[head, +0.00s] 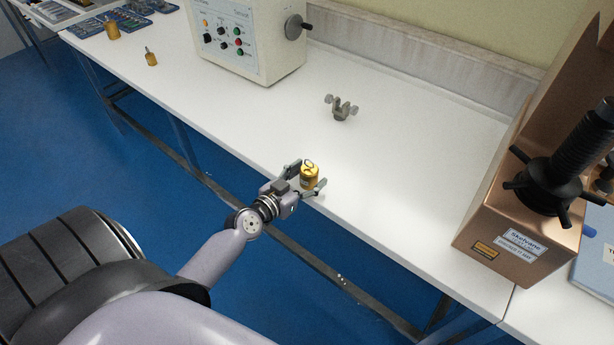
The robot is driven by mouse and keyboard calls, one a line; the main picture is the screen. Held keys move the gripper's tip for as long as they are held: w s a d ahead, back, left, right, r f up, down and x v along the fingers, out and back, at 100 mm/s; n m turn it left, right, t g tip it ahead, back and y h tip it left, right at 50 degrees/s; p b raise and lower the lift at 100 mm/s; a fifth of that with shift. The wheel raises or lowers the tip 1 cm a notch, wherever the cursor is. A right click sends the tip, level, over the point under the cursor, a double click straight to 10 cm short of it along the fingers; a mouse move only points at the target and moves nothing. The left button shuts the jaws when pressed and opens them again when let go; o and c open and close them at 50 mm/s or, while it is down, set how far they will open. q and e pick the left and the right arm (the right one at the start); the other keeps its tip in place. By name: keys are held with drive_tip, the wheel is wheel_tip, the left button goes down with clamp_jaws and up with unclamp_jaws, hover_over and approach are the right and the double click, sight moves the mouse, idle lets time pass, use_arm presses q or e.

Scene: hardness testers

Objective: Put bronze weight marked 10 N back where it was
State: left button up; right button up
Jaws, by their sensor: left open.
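A bronze weight (310,178) with a ring or hook on top stands upright near the front edge of the white table. Its marking is too small to read. My left gripper (307,180) is open, with one finger on either side of this weight; I cannot tell whether they touch it. My right gripper is not in view.
A cream control box (245,40) with knobs stands at the back. A small grey metal clamp (341,108) lies mid-table. A copper-coloured tester (520,235) with a black screw stands at the right. The white table (420,170) is clear between.

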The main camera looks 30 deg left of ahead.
use_arm(q)
drive_tip(key=shift+r, duration=0.2)
drive_tip(key=d+b+v, duration=0.1)
drive_tip(key=v, duration=1.1)
drive_tip(key=shift+a+b, duration=0.35)
drive_tip(key=shift+a, duration=0.15)
drive_tip(key=s+a+f+n+g+y, duration=0.1)
drive_tip(key=s+f+g, duration=0.1)
drive_tip(key=f, duration=0.8)
drive_tip(key=s+f+g, duration=0.2)
drive_tip(key=f, duration=0.7)
drive_tip(key=s+d+f+g, duration=0.3)
drive_tip(key=s+f, duration=0.5)
drive_tip(key=f, duration=0.4)
drive_tip(key=s+d+f+m+g, duration=0.1)
drive_tip(key=s+d+f+g, duration=0.3)
drive_tip(key=s+f, duration=0.4)
wheel_tip(320, 180, down, 4)
drive_tip(key=shift+s, duration=0.25)
drive_tip(key=shift+o, duration=0.6)
drive_tip(key=s+d+f+g, duration=0.2)
drive_tip(key=s+f, duration=0.1)
drive_tip(key=s, duration=0.3)
drive_tip(key=s+d+f+m+g, duration=0.1)
drive_tip(key=s+f, duration=0.2)
drive_tip(key=s, duration=0.3)
drive_tip(key=shift+d+g, duration=0.4)
